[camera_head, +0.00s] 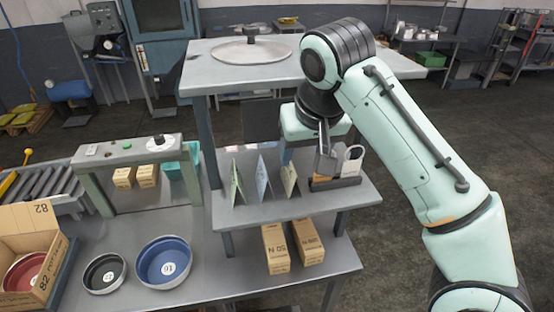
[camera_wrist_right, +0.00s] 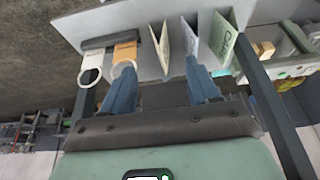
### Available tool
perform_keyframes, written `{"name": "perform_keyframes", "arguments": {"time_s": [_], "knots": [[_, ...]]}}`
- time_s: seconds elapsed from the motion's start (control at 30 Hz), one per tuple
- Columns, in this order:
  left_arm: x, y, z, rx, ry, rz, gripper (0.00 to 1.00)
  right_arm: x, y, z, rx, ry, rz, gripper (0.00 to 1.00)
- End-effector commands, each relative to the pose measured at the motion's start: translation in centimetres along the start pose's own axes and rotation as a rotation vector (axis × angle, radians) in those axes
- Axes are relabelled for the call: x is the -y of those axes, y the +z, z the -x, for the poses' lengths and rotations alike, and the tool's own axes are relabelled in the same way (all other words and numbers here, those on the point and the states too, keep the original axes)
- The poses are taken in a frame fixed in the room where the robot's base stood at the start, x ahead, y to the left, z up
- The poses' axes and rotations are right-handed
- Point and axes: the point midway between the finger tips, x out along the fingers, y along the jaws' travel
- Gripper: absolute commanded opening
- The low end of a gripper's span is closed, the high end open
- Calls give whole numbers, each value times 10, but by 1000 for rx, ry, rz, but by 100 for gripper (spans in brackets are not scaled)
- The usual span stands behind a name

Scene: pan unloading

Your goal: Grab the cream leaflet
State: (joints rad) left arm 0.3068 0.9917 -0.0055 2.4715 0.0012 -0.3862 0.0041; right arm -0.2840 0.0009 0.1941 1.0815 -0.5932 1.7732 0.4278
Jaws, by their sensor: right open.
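The cream leaflet (camera_head: 289,180) stands upright, folded, on the middle shelf, at the right of a row with a pale blue leaflet (camera_head: 263,178) and a green leaflet (camera_head: 237,184). My right gripper (camera_head: 288,160) is over this shelf, close to the cream leaflet; the arm hides part of it in the head view. In the right wrist view, the open fingers (camera_wrist_right: 159,66) lie either side of the cream leaflet (camera_wrist_right: 162,48), with no clear contact. The blue leaflet (camera_wrist_right: 190,40) and green leaflet (camera_wrist_right: 223,38) are to the right there. My left gripper is not in view.
A dark holder (camera_head: 337,184) with a white ring-handled item (camera_head: 353,160) stands right of the leaflets. The upper shelf (camera_head: 205,72) carries a round lid (camera_head: 250,50). Boxes (camera_head: 275,248) and bowls (camera_head: 164,262) stand on the lower table.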

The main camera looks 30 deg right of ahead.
Motion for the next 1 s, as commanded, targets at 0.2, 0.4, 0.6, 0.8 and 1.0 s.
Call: {"name": "perform_keyframes", "arguments": {"time_s": [0.2, 0.4, 0.6, 0.8, 1.0], "knots": [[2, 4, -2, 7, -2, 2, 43, -1, 3, -22, 5, 3, 0, 60], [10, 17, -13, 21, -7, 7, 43, -1, 4, -64, 9, 2, 0, 60], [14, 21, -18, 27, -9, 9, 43, 0, 3, -83, 4, 0, 1, 60], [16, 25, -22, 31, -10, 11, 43, -1, 2, -103, 7, 2, 0, 60], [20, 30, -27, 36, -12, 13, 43, -1, 2, -131, 5, 1, 0, 60]]}}
